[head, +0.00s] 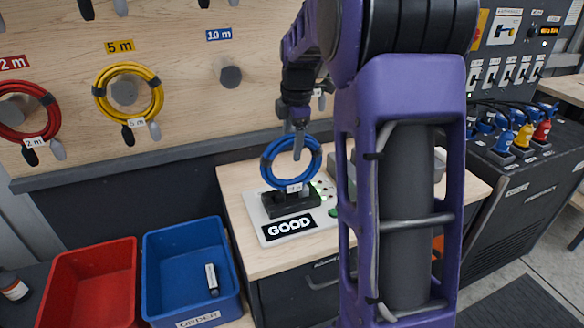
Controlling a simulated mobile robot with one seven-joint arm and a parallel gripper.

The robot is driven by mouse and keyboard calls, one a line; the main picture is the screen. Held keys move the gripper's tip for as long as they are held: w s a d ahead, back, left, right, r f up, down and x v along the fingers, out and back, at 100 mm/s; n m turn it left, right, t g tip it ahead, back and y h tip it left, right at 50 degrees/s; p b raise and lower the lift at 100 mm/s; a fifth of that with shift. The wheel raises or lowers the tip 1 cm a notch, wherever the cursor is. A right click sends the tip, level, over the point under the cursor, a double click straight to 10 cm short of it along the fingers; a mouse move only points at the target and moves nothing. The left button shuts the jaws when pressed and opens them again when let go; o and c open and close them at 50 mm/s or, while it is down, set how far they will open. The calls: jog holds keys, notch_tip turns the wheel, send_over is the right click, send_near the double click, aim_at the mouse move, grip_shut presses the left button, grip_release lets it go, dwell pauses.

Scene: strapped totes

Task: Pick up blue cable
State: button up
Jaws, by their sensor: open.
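A coiled blue cable (268,168) with dark ties and a small white tag stands upright in the head view. Its lower end is at a black holder (291,203) on a light grey test panel marked "GOOD" (290,228). My gripper (298,143) points down at the coil, overlapping its upper part in the picture. The jaws are open. The fingertips are small and dark, and I cannot tell whether they touch the cable. My purple arm hides the right part of the bench.
A red cable coil (48,103) and a yellow cable coil (98,88) hang on the wooden board. The peg (231,77) under the "10 m" label is bare. A red tote (92,258) and a blue tote (160,240) with a small item inside stand left of the bench.

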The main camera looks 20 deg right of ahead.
jog(key=shift+w+f, duration=0.15)
jog(key=shift+f, duration=0.6)
jog(key=shift+w+f, duration=0.1)
jog(key=shift+f, duration=0.6)
grip_shut()
jog(key=shift+r, duration=0.1)
jog(key=shift+w+r, duration=0.1)
